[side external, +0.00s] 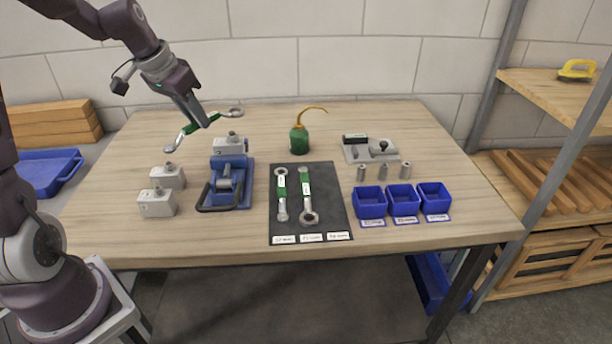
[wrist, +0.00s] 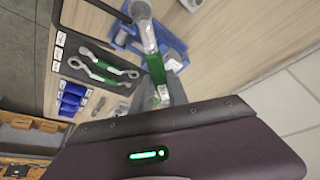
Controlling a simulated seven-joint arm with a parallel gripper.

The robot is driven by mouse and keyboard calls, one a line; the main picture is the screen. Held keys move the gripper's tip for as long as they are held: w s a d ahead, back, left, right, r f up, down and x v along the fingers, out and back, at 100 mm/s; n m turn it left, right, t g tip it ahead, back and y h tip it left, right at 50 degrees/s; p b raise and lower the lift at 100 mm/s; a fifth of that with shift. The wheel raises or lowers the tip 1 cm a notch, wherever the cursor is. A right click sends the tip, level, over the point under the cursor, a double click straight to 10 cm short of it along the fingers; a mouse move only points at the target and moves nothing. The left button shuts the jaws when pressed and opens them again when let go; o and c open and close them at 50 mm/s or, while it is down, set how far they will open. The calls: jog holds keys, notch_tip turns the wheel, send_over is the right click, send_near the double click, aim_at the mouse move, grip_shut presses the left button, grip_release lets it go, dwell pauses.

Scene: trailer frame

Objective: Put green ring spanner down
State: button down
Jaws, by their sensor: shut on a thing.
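My gripper (side external: 203,122) is shut on a green ring spanner (side external: 186,131) at its green middle. It holds the spanner tilted, above the back left of the table. In the wrist view the held spanner (wrist: 155,65) runs up from the jaws; its lower part is hidden. A dark mat (side external: 333,205) lies at the front middle of the table. Two other green-and-steel spanners lie on it side by side: the left one (side external: 281,190) and the middle one (side external: 305,190). The right strip of the mat, above the third label, is bare.
A blue vise (side external: 232,185) with a grey block stands left of the mat. Two grey blocks (side external: 157,203) stand further left. A green oil can (side external: 299,139) stands behind the mat. Blue bins (side external: 370,203) and small metal cylinders stand to its right.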

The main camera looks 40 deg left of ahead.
jog(key=w+d+f+n+g+y, duration=0.1)
jog(key=w+d+f+n+y, duration=0.2)
jog(key=w+d, duration=0.7)
jog(key=w+d+f+n, duration=0.3)
jog(key=w+d+n, duration=0.3)
jog(key=d, duration=0.7)
jog(key=shift+m, duration=0.6)
jog(key=f, duration=0.3)
jog(key=d+f, duration=0.1)
jog(key=f, duration=0.6)
jog(key=shift+w+d, duration=0.15)
jog(key=shift+w, duration=0.2)
jog(key=shift+f, duration=0.1)
jog(key=c, duration=1.3)
grip_release()
